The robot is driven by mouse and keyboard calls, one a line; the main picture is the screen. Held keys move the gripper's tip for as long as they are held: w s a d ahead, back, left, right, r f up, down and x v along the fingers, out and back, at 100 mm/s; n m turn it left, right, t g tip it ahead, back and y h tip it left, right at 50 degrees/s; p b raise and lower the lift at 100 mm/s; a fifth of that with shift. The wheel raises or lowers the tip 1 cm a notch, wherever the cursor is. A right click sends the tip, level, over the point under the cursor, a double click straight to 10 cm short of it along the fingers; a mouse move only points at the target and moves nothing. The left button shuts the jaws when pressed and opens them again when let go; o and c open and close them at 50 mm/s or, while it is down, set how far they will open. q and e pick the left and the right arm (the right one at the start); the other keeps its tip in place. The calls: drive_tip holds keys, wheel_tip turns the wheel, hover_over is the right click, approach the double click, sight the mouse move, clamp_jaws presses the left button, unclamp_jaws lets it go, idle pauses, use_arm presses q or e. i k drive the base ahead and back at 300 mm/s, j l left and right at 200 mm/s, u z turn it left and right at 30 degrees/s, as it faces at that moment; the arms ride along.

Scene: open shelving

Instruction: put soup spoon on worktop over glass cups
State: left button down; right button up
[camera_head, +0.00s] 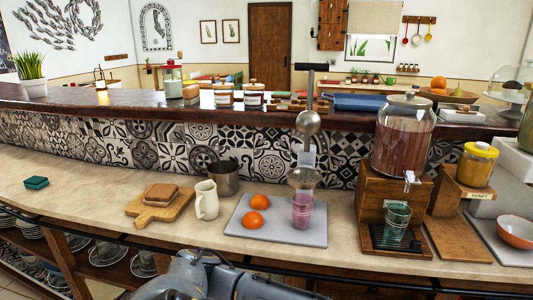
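The beige stone worktop (95,188) runs across the view. Below its left part, an open shelf holds cups and saucers (104,252), which may be the glass cups. On the worktop, a purple glass (302,210) stands under a citrus press, and a green glass (397,220) stands under a drink dispenser. I cannot make out a soup spoon on the worktop. Grey links of my own arm show at the bottom centre, in front of the worktop edge. No fingertips of either gripper show.
A grey board (262,237) holds two oranges (256,210) and the press. Left of it are a cream jug (206,200), a metal pot (224,178) and a wooden board with bread (161,204). The worktop's left part is mostly clear beside a green sponge (36,183).

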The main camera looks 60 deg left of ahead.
sight(120, 207)
drive_tip(key=k+j+z, duration=0.15)
drive_tip(key=k+j, duration=0.6)
drive_tip(key=j, duration=0.45)
drive_tip(key=k+j+z, duration=0.2)
drive_tip(key=k+j, duration=0.6)
drive_tip(key=j, duration=0.3)
drive_tip(key=k+j+z, duration=0.15)
drive_tip(key=k+j, duration=0.95)
drive_tip(key=j, duration=0.15)
drive_tip(key=k+j, duration=0.2)
drive_tip(key=j, duration=0.15)
drive_tip(key=k+j+z, duration=0.1)
drive_tip(key=j, duration=0.25)
drive_tip(key=k, duration=0.1)
